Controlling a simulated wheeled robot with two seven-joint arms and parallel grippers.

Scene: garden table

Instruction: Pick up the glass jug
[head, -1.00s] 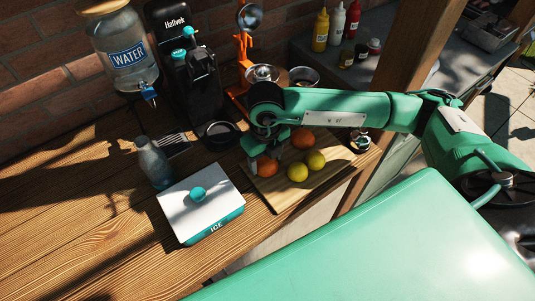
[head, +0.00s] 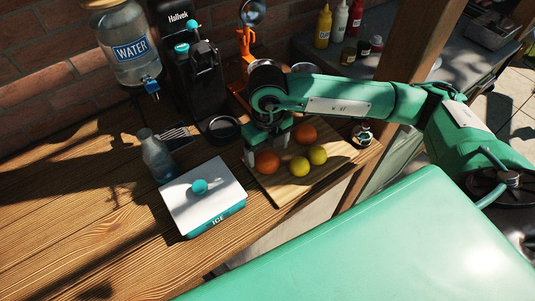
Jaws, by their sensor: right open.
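The glass jug (head: 156,157), a bluish bottle-like vessel with a narrow neck, stands upright on the wooden table (head: 60,215). It is just behind the left corner of the white ice box (head: 203,196). My right gripper (head: 265,150) is open and points down, to the right of the jug and apart from it. Its fingers are above the left part of the cutting board, close to an orange (head: 266,163); I cannot tell whether they touch it. My left gripper is not in view.
The cutting board (head: 290,190) also holds another orange (head: 304,134) and two lemons (head: 318,154). A black machine (head: 185,70), a water dispenser (head: 125,45) and an orange press (head: 245,45) stand at the back. The table's left part is clear.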

